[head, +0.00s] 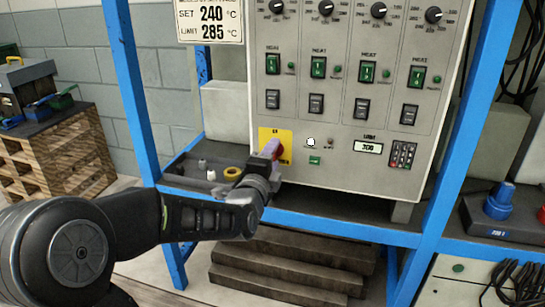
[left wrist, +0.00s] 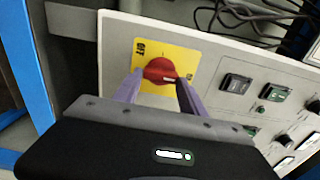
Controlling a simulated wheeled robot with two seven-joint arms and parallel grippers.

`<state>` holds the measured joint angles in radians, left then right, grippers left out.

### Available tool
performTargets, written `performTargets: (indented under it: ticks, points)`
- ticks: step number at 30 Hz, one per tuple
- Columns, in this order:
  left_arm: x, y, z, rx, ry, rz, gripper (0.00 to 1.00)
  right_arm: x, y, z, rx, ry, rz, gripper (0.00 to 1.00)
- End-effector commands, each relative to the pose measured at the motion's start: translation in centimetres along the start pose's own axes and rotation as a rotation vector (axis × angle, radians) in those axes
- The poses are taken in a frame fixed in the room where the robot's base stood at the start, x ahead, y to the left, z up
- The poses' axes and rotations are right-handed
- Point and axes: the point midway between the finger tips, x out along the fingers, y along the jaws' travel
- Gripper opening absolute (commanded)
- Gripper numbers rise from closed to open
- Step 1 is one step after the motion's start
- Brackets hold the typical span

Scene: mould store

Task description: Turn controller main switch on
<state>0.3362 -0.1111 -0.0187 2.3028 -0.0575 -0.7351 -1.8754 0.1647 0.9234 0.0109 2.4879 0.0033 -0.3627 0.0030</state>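The controller main switch is a red rotary knob (left wrist: 160,71) on a yellow plate (left wrist: 150,48) at the lower left of the grey controller panel. In the head view the yellow plate (head: 268,135) shows, with the knob (head: 279,150) partly hidden behind my gripper. My left gripper (head: 270,149) is at the knob; in the left wrist view its purple fingers (left wrist: 160,80) stand apart on either side of the knob. It looks open; firm contact cannot be made out. A white mark on the knob points right and slightly down in the wrist view. My right gripper is not in view.
The grey controller panel (head: 345,165) carries dials, green rockers, black switches, a display reading 300 (head: 369,147) and a keypad (head: 402,154). A white lamp (head: 311,141) is right of the plate. A blue frame post (head: 134,85) stands left.

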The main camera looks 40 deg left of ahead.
Motion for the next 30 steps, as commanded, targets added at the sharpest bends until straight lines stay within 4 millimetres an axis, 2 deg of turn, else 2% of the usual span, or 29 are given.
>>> performTargets:
  ticks: [1, 7, 17, 20, 30]
  points:
    - [0.0, 0.0, 0.0, 0.0, 0.001, 0.001, 0.53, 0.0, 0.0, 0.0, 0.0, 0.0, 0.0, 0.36]
    - [0.0, 0.0, 0.0, -0.002, 0.0, 0.0, 0.69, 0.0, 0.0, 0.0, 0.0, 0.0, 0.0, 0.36]
    - [-0.3, 0.0, 0.0, -0.002, 0.0, 0.001, 0.69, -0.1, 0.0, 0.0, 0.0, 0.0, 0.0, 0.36]
    - [-1.2, -0.1, 0.1, -0.002, -0.001, 0.0, 0.69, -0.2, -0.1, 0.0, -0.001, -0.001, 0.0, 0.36]
    - [-6.5, 0.0, 0.1, -0.002, -0.002, -0.002, 0.69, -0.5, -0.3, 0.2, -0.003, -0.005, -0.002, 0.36]
